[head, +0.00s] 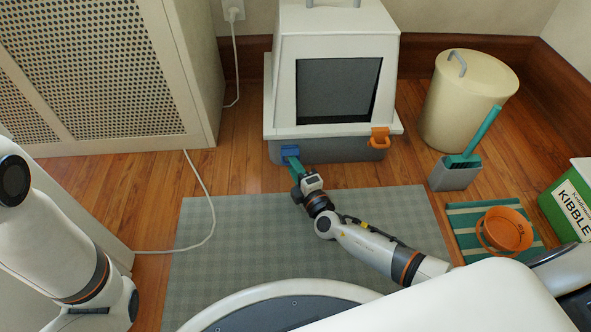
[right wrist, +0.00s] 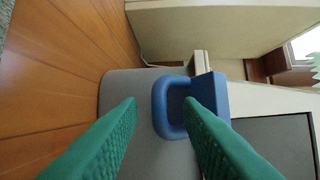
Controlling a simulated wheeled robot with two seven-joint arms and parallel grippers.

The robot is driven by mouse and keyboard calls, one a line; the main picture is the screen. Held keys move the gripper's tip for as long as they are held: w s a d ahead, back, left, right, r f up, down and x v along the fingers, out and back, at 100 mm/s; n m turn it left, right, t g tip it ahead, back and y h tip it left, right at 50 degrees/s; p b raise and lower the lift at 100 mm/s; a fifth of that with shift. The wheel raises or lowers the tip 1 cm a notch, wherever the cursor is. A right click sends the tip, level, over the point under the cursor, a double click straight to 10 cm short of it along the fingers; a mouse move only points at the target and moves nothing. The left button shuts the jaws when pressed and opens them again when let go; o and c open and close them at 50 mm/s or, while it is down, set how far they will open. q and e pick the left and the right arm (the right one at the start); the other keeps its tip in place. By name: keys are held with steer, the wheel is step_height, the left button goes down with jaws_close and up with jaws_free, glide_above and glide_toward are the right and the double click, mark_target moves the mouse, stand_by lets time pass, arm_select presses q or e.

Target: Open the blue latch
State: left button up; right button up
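The blue latch (head: 290,152) is on the front left of the white and grey litter box (head: 285,92), at the seam between the white hood and the grey base. In the right wrist view the blue latch (right wrist: 162,108) is a loop standing out from a flat plate. My right gripper (head: 292,167) is at the latch, with its green fingers apart. In the wrist view, the right gripper (right wrist: 160,103) has one finger left of the loop and the other overlapping the loop's opening; contact is unclear. My left gripper is out of view.
An orange latch (head: 379,138) is on the box's front right. A cream bin (head: 465,100), a dustpan (head: 455,174) with a teal brush, an orange bowl (head: 508,230) and a green kibble box (head: 572,200) stand right. A white cord (head: 207,200) crosses the floor and grey mat (head: 240,230).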

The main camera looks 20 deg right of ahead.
jaws_close()
steer(key=shift+w+f+n+t, duration=0.1)
steer(key=shift+f+n+t, duration=0.2)
steer(key=shift+f+t, duration=0.3)
steer(key=shift+r, duration=0.1)
jaws_free()
steer(key=s+p, duration=0.1)
steer(key=s, duration=0.1)
steer(key=s+p, duration=0.1)
steer(key=s, duration=0.1)
steer(key=s+d+p, duration=0.1)
steer(key=s, duration=0.1)
steer(key=shift+s+f, duration=0.2)
steer(key=shift+f, duration=0.05)
steer(key=shift+s+f, duration=0.15)
steer(key=shift+s, duration=0.4)
